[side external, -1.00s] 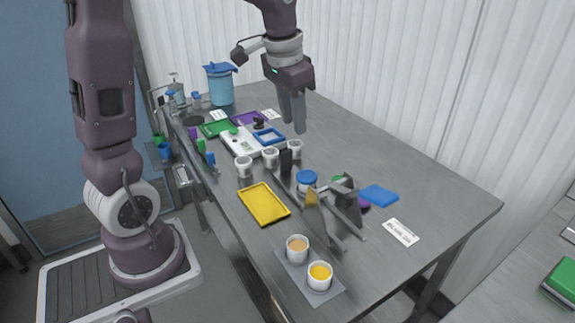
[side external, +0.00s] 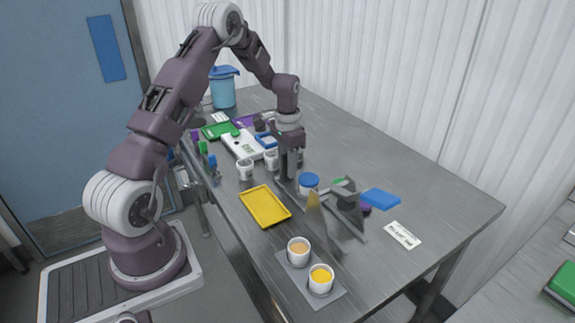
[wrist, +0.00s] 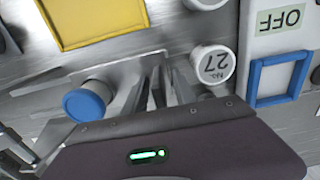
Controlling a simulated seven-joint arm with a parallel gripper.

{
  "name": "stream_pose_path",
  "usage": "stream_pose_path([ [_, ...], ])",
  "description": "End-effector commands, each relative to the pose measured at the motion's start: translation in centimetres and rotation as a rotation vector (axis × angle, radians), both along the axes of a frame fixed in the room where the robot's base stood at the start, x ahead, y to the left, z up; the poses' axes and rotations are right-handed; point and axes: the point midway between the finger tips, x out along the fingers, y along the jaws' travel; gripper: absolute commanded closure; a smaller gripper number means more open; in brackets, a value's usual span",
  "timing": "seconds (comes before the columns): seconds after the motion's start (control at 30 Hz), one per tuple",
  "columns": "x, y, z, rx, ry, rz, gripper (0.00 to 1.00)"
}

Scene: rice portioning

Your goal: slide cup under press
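A white cup with a blue lid (side external: 308,180) stands beside the grey metal press (side external: 346,196); I cannot tell whether it is under it. The lid also shows in the wrist view (wrist: 85,106). A white cup marked 27 (wrist: 213,66) stands on the other side of my gripper; other white cups (side external: 245,170) stand near the scale.
A yellow tray (side external: 265,207) lies left of the press. Two filled cups (side external: 298,250) stand on a grey mat (side external: 336,293) at the front. A white scale (side external: 236,147) and a blue frame (wrist: 280,78) are behind.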

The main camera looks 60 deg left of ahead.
Motion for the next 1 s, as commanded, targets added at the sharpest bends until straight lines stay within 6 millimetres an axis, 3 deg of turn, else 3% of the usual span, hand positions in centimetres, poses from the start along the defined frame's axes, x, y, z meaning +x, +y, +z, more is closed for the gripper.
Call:
stream_pose_path([
  [0.1, 0.00, -0.01, 0.03, 0.000, 0.000, 0.000, 0.71],
  [0.27, 0.01, -0.01, 0.06, 0.000, 0.000, 0.000, 1.00],
  [1.0, 0.02, -0.01, 0.11, 0.000, -0.001, 0.000, 1.00],
])
